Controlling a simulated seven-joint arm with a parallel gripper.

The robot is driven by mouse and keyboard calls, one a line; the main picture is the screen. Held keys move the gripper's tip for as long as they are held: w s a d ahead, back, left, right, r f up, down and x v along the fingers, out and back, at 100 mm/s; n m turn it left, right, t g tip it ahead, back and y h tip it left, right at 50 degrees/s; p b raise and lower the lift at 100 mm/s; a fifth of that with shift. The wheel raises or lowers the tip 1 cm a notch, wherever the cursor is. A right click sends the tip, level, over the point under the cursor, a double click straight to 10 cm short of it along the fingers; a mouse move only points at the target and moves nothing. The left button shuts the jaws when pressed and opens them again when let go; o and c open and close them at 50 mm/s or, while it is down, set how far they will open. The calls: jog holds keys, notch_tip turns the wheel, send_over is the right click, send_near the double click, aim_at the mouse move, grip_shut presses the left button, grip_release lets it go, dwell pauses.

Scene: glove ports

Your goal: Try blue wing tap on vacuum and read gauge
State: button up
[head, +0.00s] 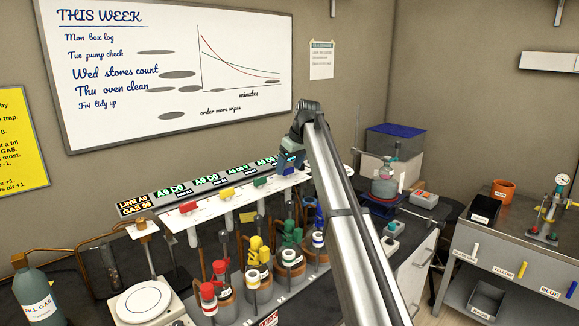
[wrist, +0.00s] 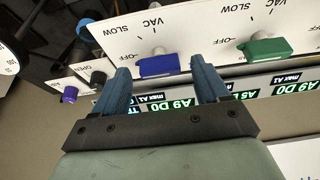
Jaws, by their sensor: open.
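The blue wing tap (wrist: 158,66) sits on the white panel (wrist: 205,28) in the wrist view, its wing lying along the panel's edge. OFF, SLOW and VAC marks are printed near it. My gripper (wrist: 161,73) is open, with one blue finger on each side of the tap; I cannot tell whether either touches it. In the head view my gripper (head: 291,162) is at the right end of the tap row and hides the blue tap. A round white dial (wrist: 8,61) is cut off at the wrist view's left edge, its reading not visible.
The green wing tap (wrist: 264,48) is close beside one finger. Red (head: 188,208) and yellow (head: 226,193) taps lie farther left. Flasks with coloured gloves or caps stand below the panel. A small blue knob (wrist: 69,95) is near an OPEN mark. A gauge (head: 549,208) stands on the right bench.

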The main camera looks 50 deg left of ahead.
jog(key=shift+a+f, duration=0.1)
jog(key=shift+f, duration=0.1)
jog(key=shift+c, duration=0.3)
jog(key=c, duration=1)
